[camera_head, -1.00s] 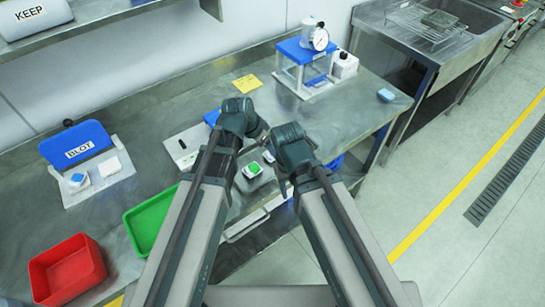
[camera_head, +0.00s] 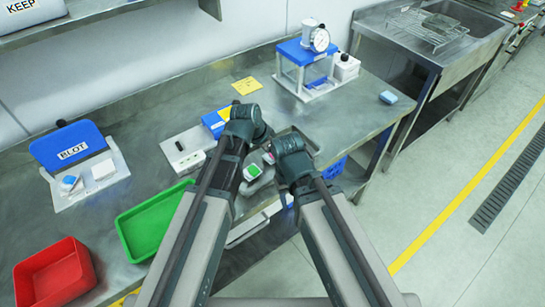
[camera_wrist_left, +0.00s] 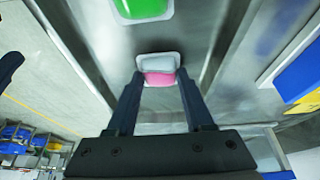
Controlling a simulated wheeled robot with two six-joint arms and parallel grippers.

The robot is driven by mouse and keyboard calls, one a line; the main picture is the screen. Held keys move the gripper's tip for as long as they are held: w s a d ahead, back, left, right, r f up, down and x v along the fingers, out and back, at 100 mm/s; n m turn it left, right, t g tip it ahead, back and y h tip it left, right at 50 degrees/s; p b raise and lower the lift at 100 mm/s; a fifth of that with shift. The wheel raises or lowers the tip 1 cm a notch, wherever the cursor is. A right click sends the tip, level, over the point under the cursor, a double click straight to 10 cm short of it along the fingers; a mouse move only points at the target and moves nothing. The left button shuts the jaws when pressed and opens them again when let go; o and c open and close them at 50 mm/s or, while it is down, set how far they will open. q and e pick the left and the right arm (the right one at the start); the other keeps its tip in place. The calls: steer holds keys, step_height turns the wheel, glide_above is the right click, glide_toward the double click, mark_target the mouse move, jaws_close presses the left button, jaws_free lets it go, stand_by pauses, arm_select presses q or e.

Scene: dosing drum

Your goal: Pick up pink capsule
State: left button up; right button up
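A pink and white capsule (camera_wrist_left: 158,72) lies on a metal surface in the left wrist view, with its pink end towards me. My left gripper (camera_wrist_left: 160,78) is open, with one finger on each side of the capsule's pink end; contact cannot be told. In the head view a small pink patch of the capsule (camera_head: 268,158) shows between my two wrists. A green and white capsule (camera_head: 252,172) lies beside it, and its green part also shows in the left wrist view (camera_wrist_left: 142,8). My right gripper (camera_head: 290,160) is right of them, its fingers hidden.
A green tray (camera_head: 150,222) and a red tray (camera_head: 52,272) stand at the left. A BLOT stand (camera_head: 72,150) is behind them. A white device (camera_head: 188,150) stands left of my left wrist. A blue-topped dial gauge stand (camera_head: 308,58) is at the back. The bench right of it is mostly clear.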

arm_select(q)
jaws_close()
step_height(320, 180, up, 10)
steer(key=p, duration=1)
